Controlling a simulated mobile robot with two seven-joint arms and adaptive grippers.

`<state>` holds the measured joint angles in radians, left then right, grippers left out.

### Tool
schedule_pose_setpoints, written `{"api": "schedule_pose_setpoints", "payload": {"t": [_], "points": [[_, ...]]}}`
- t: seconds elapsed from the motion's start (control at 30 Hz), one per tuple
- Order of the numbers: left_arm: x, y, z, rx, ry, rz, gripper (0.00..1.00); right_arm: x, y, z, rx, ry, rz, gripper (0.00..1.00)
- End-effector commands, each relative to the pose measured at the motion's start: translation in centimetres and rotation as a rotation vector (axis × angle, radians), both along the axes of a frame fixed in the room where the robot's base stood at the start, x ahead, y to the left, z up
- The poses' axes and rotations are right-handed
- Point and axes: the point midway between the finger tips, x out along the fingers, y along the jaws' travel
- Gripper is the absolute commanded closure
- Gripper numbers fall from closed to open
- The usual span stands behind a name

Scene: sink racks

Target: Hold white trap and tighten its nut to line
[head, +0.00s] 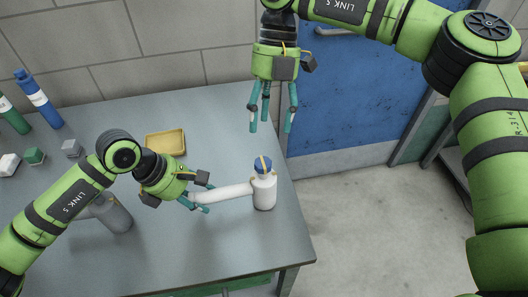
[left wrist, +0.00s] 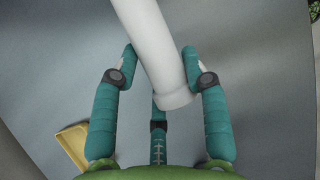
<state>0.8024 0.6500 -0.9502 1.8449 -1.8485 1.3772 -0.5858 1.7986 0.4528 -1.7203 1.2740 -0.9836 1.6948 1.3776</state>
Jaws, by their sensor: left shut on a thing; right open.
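The white trap (head: 265,191) stands upright near the right end of the table, with a blue nut (head: 262,165) on top that bears a yellowish line. A white pipe (head: 228,193) sticks out from its side to the left. My left gripper (head: 198,202) is shut on this pipe near its free end. In the left wrist view the pipe (left wrist: 151,45) lies between the teal fingers (left wrist: 162,70). My right gripper (head: 270,125) is open and empty, pointing down, above and behind the trap.
A yellow tray (head: 165,142) lies on the grey table (head: 240,240) behind my left gripper. A grey cylindrical object (head: 112,217) is partly behind my left arm. Blue (head: 40,99) and green (head: 11,116) bottles and small blocks (head: 34,156) stand at the left. The table edge is close right of the trap.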

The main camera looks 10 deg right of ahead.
Motion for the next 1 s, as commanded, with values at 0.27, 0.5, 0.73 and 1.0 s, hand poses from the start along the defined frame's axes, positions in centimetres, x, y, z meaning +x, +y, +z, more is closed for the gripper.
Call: {"api": "schedule_pose_setpoints", "payload": {"t": [0.27,0.5,0.73,1.0], "points": [[0.0,-0.1,0.1,-0.003,-0.001,0.000,0.84,-2.0,1.0,-5.1,0.002,0.002,0.001,0.40],[0.0,-0.1,0.1,-0.003,-0.002,0.000,0.84,-2.7,1.5,-7.5,0.002,0.000,-0.001,0.40],[0.0,-0.1,0.1,-0.003,-0.002,0.000,0.84,-2.8,1.6,-7.8,0.004,-0.001,-0.002,0.40],[0.0,-0.1,0.1,-0.003,-0.002,0.000,0.84,-2.8,1.6,-7.7,0.004,-0.001,-0.002,0.94]]}}
